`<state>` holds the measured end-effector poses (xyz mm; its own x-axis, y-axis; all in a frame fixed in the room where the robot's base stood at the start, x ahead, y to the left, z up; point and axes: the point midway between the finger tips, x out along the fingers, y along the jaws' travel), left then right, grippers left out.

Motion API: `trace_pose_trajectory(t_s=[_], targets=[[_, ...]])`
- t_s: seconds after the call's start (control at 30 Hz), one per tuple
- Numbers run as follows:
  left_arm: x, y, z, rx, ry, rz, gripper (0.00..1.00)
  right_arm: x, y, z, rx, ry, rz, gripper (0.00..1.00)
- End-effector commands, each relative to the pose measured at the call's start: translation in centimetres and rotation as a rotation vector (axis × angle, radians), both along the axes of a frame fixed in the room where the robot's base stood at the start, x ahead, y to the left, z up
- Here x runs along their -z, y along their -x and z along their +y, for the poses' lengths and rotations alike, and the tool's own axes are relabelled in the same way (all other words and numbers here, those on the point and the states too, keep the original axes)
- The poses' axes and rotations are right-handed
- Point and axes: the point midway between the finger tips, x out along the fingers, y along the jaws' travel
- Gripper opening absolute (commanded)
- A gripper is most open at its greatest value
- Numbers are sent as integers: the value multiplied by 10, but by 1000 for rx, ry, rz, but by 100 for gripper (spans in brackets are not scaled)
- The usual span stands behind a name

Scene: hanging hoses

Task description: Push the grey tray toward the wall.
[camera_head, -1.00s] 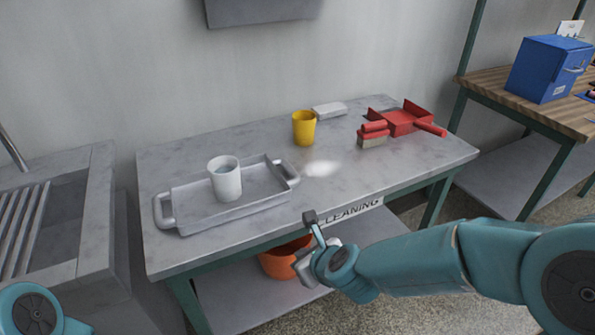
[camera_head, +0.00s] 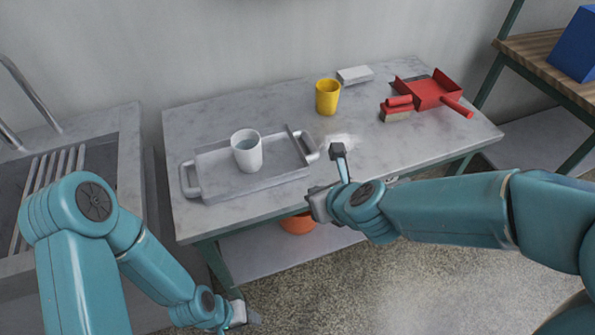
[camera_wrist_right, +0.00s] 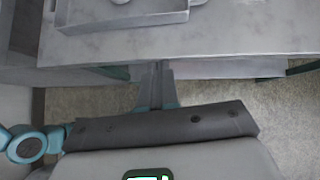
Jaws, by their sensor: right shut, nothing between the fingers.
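The grey tray (camera_head: 255,186) lies on the marble-look table, with a handle at each end. It holds a white cup (camera_head: 247,152) with liquid in it. The tray's front corner shows at the top of the right wrist view (camera_wrist_right: 125,19). My right gripper (camera_head: 338,150) is shut and empty, just right of the tray's right handle in the head view. In the right wrist view its fingers (camera_wrist_right: 157,80) appear in front of the table's front edge, apart from the tray. My left gripper (camera_head: 243,316) is low in front of the table; its fingers are too unclear to judge.
A yellow cup (camera_head: 327,97), a white block (camera_head: 354,75), a red-handled brush (camera_head: 396,110) and a red dustpan (camera_head: 431,92) stand toward the table's back and right. A whitish patch (camera_head: 345,138) lies near my right gripper. A sink (camera_head: 96,172) is at left; an orange bucket (camera_head: 297,224) is below.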

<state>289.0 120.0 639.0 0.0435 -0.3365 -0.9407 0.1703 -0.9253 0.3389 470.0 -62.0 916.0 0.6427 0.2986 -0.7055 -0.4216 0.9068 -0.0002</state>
Motion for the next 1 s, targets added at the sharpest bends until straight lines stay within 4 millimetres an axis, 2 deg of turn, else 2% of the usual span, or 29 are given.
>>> trace_pose_trajectory(t_s=[0.03, 0.2, 0.43, 0.5, 0.7, 1.0], targets=[[7, 0, 0, 0, 0, 0, 46, 11, -5, 2, 1, 0, 3, 0], [19, 0, 0, 0, 0, 0, 46, 37, -29, 11, 3, 1, 3, 0], [26, 0, 0, 0, 0, 0, 46, 69, -62, 23, 5, 2, 2, 0], [11, 0, 0, 0, 0, 0, 46, 60, -74, 28, 6, 0, 1, 0], [1, 0, 0, 0, 0, 0, 46, 63, -94, 37, 6, 0, 2, 0], [0, 0, 0, 0, 0, 0, 46, 65, -99, 39, 6, 0, 1, 0]])
